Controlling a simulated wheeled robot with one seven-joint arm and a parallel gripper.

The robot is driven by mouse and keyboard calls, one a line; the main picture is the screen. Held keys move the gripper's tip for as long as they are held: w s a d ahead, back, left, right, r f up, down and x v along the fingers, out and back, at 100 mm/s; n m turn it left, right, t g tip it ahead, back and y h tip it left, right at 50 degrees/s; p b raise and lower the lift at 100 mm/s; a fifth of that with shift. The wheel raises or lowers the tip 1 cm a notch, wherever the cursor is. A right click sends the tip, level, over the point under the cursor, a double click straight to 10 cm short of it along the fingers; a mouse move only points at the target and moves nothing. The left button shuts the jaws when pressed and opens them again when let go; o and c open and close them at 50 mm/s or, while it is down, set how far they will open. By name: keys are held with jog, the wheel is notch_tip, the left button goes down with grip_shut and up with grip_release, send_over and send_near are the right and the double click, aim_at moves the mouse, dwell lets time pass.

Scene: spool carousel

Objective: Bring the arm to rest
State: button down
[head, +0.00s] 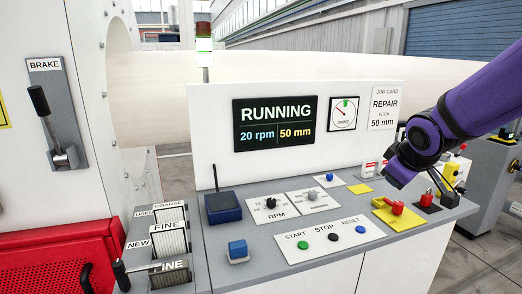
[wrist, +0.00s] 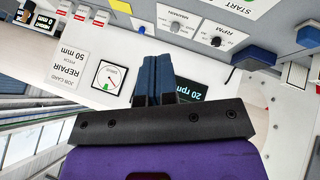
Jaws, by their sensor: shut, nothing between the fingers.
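My purple arm comes in from the right edge of the head view and bends down over the right part of the console (head: 345,262). Its black joint and purple end hang above the console's right end, near a red knob on a yellow plate (head: 398,210). I cannot make out the fingertips in the head view. In the wrist view, the two dark blue fingers of my gripper (wrist: 158,66) are together, with nothing between them. They stand out in front of the job card, the drive gauge (wrist: 108,77) and part of the display, which appear upside down.
The display (head: 275,124) reads RUNNING, 20 rpm, 50 mm. Green, black and blue buttons, a dark blue box with an antenna (head: 223,207), a blue block (head: 238,250) and several switches stand on the console. The brake lever (head: 48,120) is at the left. A large pale roll (head: 300,80) lies behind.

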jog(key=s+r+m+g, duration=0.1)
jog(key=s+r+m, duration=0.2)
jog(key=s, duration=0.8)
jog(key=s+r+m+g+y, duration=0.1)
jog(key=s+r+m, duration=0.2)
jog(key=s, duration=0.9)
jog(key=shift+a+r+m, duration=0.15)
jog(key=shift+r+m, duration=0.2)
jog(key=shift+m, duration=0.15)
